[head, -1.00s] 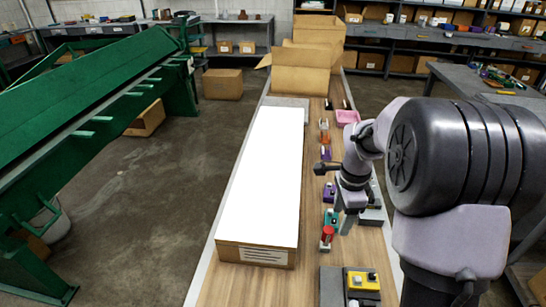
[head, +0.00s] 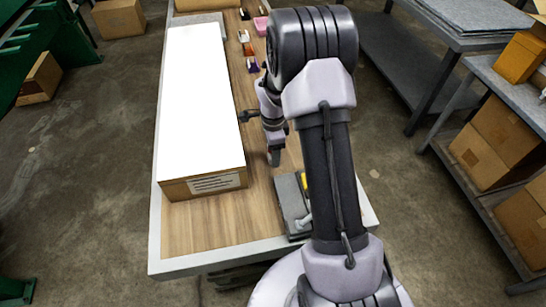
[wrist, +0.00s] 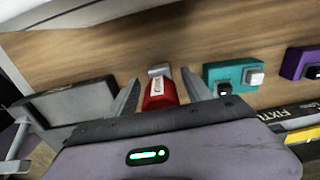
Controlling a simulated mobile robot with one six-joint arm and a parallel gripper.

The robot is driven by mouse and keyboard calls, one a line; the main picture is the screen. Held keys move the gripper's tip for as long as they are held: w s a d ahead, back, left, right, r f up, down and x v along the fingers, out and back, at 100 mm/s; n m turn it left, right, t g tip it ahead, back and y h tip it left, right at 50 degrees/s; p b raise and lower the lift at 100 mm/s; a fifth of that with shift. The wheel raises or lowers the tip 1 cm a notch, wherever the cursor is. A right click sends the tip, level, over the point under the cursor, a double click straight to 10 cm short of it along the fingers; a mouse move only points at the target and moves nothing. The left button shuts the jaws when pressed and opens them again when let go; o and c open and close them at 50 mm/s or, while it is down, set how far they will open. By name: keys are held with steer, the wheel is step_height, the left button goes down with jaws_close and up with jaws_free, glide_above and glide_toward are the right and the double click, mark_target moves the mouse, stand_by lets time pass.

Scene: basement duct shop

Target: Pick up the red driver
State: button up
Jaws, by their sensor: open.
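The red driver (wrist: 159,94) shows in the wrist view as a red body with a white label and a grey end, lying on the wooden bench top (wrist: 95,55). My gripper (wrist: 161,91) is open, with one finger on each side of the red driver. I cannot tell whether either finger touches it. In the head view my gripper (head: 273,158) is low over the bench, right of the long white-topped box, and the driver cannot be made out there.
A teal block (wrist: 220,73) and a purple block (wrist: 292,63) stand right of the driver in the wrist view. The long white-topped box (head: 190,100) fills the bench's left. A grey tray (head: 289,197) lies near the front edge.

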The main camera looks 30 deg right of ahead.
steer(key=shift+f, duration=0.85)
steer(key=shift+w+r, duration=0.1)
jaws_close()
steer(key=shift+r, duration=0.15)
step_height(320, 180, up, 10)
steer(key=p, duration=0.3)
